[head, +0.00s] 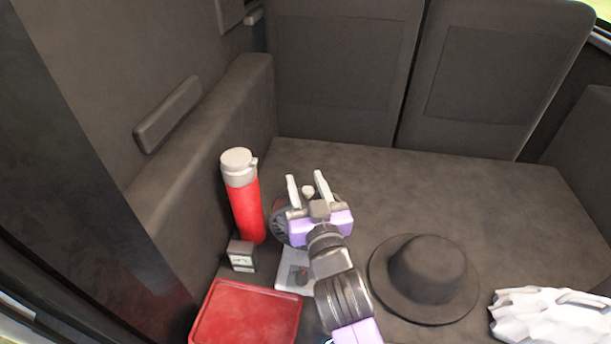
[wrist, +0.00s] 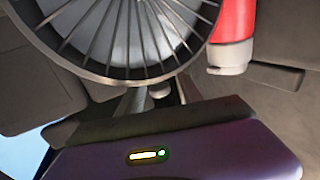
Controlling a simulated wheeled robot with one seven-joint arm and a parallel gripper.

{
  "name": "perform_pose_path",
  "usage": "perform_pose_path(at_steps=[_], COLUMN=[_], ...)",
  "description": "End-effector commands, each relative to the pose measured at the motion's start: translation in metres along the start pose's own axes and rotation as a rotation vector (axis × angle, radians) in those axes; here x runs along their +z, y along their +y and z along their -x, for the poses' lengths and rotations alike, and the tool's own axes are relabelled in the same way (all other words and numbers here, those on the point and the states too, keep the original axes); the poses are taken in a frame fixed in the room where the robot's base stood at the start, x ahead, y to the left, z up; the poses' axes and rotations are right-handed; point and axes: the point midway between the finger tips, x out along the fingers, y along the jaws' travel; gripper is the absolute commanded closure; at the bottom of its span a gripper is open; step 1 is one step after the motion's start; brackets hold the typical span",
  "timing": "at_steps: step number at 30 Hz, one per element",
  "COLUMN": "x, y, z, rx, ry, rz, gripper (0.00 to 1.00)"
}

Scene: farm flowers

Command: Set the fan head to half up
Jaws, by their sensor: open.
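The fan has a dark round wire cage (head: 283,224), mostly hidden behind my gripper in the head view. Its pale base (head: 293,272) with a reddish spot shows below, partly covered by my arm. In the wrist view the fan head (wrist: 130,38) fills the upper left, its spokes spreading from a pale hub. My gripper (head: 306,179) is open, with its two pale fingers apart over the fan. A small pale part shows between the fingers; I cannot tell whether they touch the fan. The exact tilt of the fan head is unclear.
A red bottle (head: 246,209) with a grey cap stands close left of the fan. A small grey box (head: 241,256) and a red tray (head: 247,315) lie nearer. A dark hat (head: 425,279) and a white crumpled item (head: 551,316) lie right. The back right floor is clear.

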Motion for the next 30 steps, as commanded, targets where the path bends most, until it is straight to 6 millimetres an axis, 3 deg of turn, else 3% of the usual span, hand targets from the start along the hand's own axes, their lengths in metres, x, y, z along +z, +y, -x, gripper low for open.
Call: perform_pose_path(at_steps=[4, 13, 14, 20, 30], x=[-0.0008, 0.0002, 0.0002, 0.0002, 0.0002], y=[0.0006, 0.0007, 0.0007, 0.0006, 0.0006], z=[-0.0122, -0.0149, -0.0149, -0.0148, -0.0146], rx=[0.001, 0.001, 0.001, 0.001, 0.000], ry=[0.001, 0.000, 0.000, 0.000, 0.000], rz=[-0.001, 0.000, 0.000, 0.001, 0.001], gripper=[0.57, 0.57, 0.59, 0.99, 1.00])
